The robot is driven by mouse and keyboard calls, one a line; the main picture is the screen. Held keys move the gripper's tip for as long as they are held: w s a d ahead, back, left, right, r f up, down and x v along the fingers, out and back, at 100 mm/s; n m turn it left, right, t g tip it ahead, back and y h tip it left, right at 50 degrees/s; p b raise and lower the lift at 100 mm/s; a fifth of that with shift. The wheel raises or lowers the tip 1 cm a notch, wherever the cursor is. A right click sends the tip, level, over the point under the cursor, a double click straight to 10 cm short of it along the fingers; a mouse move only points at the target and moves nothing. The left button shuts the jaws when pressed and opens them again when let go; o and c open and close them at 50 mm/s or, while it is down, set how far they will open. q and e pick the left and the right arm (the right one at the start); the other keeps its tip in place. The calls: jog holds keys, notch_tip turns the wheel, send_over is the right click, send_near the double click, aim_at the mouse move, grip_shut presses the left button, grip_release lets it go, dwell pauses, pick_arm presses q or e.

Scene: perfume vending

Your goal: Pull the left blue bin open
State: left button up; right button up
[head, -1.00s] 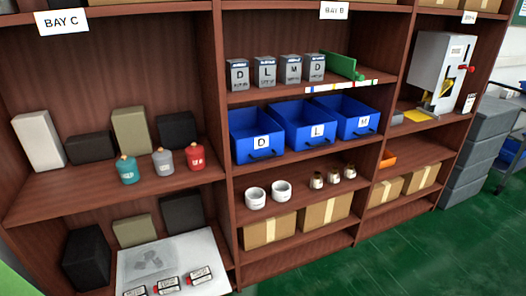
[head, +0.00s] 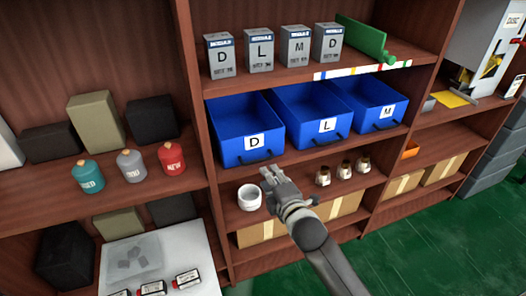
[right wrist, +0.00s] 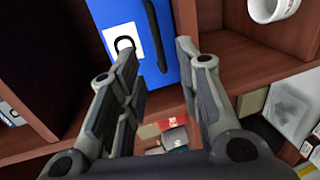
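The left blue bin (head: 232,128), labelled D, sits on the middle shelf, with a black handle (head: 258,159) low on its front. My right gripper (head: 268,173) is just below and in front of this bin in the head view. In the right wrist view my right gripper (right wrist: 157,50) is open, its two fingers spread and nothing held. The bin's blue front (right wrist: 118,14), its D label and the dark handle (right wrist: 156,36) show between and beyond the fingertips. Contact with the handle cannot be made out. My left gripper is not in view.
Two more blue bins, L (head: 310,112) and M (head: 370,100), stand to the right. Labelled boxes (head: 258,52) stand on the shelf above. A white cup (head: 249,197) and small bottles (head: 343,170) are on the shelf below, near my right arm.

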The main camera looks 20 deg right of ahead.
aim_at(258, 161)
jog(key=shift+x, duration=5.2)
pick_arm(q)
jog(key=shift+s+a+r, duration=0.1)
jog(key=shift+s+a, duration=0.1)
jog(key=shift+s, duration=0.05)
pick_arm(e)
jog(key=shift+a+r, duration=0.1)
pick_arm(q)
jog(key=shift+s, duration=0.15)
pick_arm(e)
grip_shut()
